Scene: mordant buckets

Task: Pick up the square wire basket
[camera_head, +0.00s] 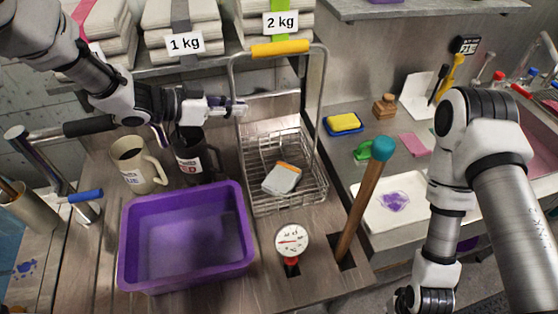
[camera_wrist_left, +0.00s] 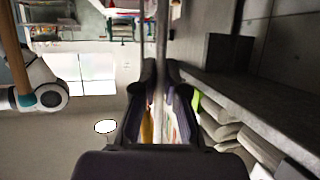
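The square wire basket (camera_head: 285,195) stands on the wooden counter in the head view, with a tall wire handle topped by a yellow grip (camera_head: 280,48). A white and orange item (camera_head: 282,178) lies in it. My left gripper (camera_head: 238,108) is at the left upright of the handle, below the yellow grip. In the left wrist view, the gripper's fingertips (camera_wrist_left: 161,72) close in on both sides of the handle wire (camera_wrist_left: 162,30) and appear to touch it.
A purple tub (camera_head: 190,285), a cream mug (camera_head: 135,165) and a dark mug (camera_head: 195,160) stand left of the basket. A dial thermometer (camera_head: 291,242) and a teal-topped wooden stick (camera_head: 362,200) stand in front and right. A shelf with folded cloth (camera_head: 185,12) is behind.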

